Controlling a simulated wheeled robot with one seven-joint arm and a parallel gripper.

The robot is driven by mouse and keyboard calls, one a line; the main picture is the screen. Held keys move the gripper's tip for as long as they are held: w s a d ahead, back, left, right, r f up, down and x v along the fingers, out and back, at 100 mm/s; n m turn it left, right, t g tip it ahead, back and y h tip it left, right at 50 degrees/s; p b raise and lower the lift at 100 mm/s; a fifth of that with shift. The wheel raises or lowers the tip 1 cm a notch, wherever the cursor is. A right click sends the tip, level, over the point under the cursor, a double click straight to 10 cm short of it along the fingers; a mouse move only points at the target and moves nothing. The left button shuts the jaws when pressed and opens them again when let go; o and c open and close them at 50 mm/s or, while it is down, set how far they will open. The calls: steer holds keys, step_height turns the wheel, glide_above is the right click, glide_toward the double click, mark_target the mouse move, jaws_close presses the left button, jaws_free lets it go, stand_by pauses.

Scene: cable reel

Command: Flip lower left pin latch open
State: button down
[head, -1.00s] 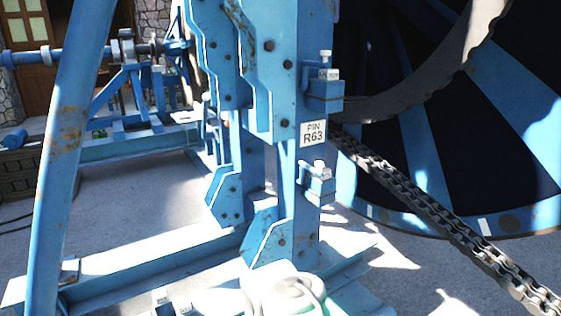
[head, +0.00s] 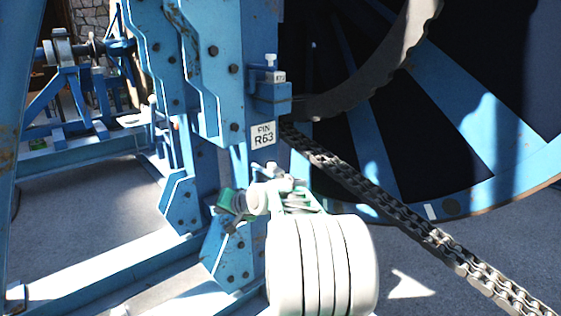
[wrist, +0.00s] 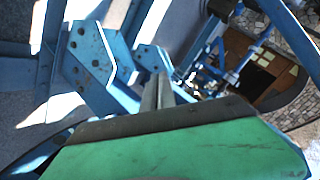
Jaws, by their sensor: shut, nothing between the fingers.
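The lower pin latch (head: 271,168) is on the right side of the blue post, below the white "PIN R63" label (head: 263,135). Its pale top shows, but my arm covers most of its body, so its position cannot be read. The similar upper latch (head: 270,90) is in plain view above the label. In the head view my white wrist and green gripper parts are in front of the post at the lower latch's height. In the wrist view my gripper's (wrist: 157,92) grey fingers are together and empty. No latch is clear there, and contact cannot be told.
Blue angled plates (wrist: 92,55) stand close beyond the fingers. A heavy chain (head: 400,215) slopes down to the right in front of the large reel (head: 480,130). Blue floor beams (head: 100,265) run at lower left. Grey ground lies open between them and the rear frame.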

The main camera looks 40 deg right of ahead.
steer(key=s+d+r+m+t+h, duration=0.2)
steer(key=d+m+t, duration=0.1)
steer(key=d, duration=1.2)
steer(key=s+d+r+m+t+h+p, duration=0.1)
steer(key=d+m+t, duration=0.3)
steer(key=d, duration=1)
steer(key=shift+s+d+r+m+h, duration=0.4)
steer(key=shift+s+r+m+h, duration=0.15)
steer(key=shift+m, duration=0.65)
steer(key=shift+r+p, duration=0.1)
steer(key=shift+p, duration=0.2)
steer(key=w+a+p, duration=0.2)
steer(key=w+p, duration=0.3)
steer(key=w, duration=0.4)
steer(key=shift+a+p, duration=0.2)
steer(key=shift+p, duration=0.1)
steer(key=shift+s, duration=0.1)
